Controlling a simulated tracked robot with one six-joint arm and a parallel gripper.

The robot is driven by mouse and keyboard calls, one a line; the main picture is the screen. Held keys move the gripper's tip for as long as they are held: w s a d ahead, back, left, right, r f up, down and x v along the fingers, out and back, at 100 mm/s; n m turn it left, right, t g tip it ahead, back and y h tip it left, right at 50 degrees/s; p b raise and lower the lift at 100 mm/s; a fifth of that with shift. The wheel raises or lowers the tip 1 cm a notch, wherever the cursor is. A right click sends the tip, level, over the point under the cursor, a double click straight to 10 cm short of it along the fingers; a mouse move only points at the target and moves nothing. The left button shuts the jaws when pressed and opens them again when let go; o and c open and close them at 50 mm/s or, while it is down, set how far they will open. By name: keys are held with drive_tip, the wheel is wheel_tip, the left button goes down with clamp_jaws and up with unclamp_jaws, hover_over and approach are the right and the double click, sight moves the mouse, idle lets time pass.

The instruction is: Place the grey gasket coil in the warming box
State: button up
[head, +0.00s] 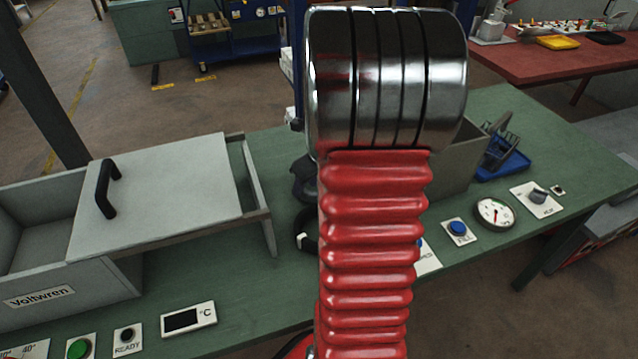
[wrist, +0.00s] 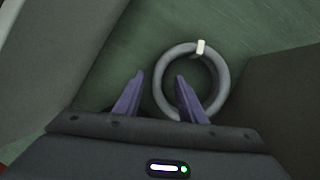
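The grey gasket coil (wrist: 221,70) lies flat on the green bench in the wrist view, with a white tag at its far edge. My gripper (wrist: 158,88) is open over the coil's left side. Its left finger is outside the ring and its right finger appears over the ring's opening. I cannot tell its height above the bench. The warming box (head: 70,288), marked Voltwren, stands at the left. Its pale lid (head: 165,190) with a black handle is slid right, leaving the left part of the box open.
A grey bin (head: 455,155) and a blue tray (head: 503,167) stand at the right, partly behind my arm. Along the bench front are a temperature display (head: 188,319), a green button (head: 79,348), a blue button (head: 458,228) and a gauge (head: 494,212).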

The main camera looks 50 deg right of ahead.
drive_tip(key=shift+x, duration=1.4)
clamp_jaws()
